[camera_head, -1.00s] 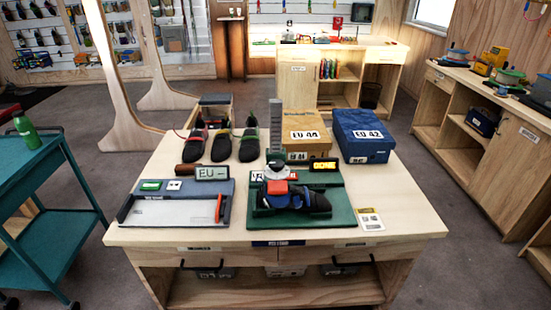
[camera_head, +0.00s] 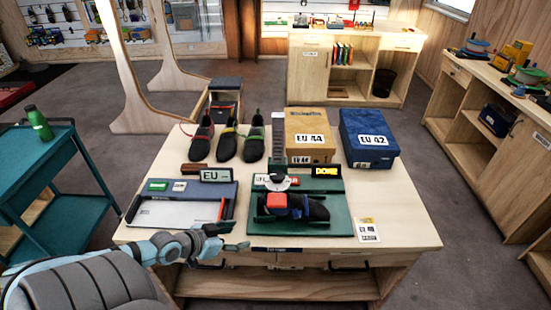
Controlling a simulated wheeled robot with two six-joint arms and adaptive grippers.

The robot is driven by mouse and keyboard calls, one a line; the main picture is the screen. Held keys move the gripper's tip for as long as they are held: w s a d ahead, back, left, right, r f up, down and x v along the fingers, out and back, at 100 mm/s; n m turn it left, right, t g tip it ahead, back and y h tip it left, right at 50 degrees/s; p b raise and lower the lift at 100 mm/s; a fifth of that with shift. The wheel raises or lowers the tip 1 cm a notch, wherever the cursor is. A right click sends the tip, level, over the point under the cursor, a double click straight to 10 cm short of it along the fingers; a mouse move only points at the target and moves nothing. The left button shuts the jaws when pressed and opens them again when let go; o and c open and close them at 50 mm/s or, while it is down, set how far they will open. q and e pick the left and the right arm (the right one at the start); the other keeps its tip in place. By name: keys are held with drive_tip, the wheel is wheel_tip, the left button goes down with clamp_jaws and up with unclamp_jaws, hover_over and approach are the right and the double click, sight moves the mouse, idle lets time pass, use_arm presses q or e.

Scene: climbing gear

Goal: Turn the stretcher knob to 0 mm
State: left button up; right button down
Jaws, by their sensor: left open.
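The shoe stretcher sits on a green base (camera_head: 345,222) at the front middle of the table, with a dark shoe (camera_head: 313,209) and a red block (camera_head: 276,202) on it. A pale round knob (camera_head: 274,183) shows behind the red block; its setting is too small to read. A small display (camera_head: 326,171) behind it shows "DONE" in yellow. My left gripper (camera_head: 240,237) is open and empty at the table's front edge, left of the green base and in front of the measuring tray. My right gripper is out of view.
A measuring tray (camera_head: 150,214) with an "EU" display (camera_head: 214,175) lies left of the stretcher. Three shoes stand behind it. An orange box (camera_head: 310,123) and a blue box (camera_head: 368,130) stand behind the stretcher. A card (camera_head: 367,229) lies at its right.

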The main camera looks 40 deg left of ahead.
use_arm(q)
drive_tip(key=w+r+t, duration=0.2)
drive_tip(key=w+r, duration=0.2)
drive_tip(key=r, duration=0.6)
approach(276, 176)
drive_tip(key=shift+t, duration=0.4)
drive_tip(key=b+x, duration=0.4)
drive_tip(key=f+b+x, duration=0.1)
drive_tip(key=b+x, duration=0.4)
drive_tip(key=shift+w, duration=0.15)
drive_tip(key=shift+r, duration=0.15)
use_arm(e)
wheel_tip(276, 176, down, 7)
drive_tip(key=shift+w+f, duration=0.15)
use_arm(q)
drive_tip(key=shift+a, duration=0.1)
drive_tip(key=shift+c, duration=0.3)
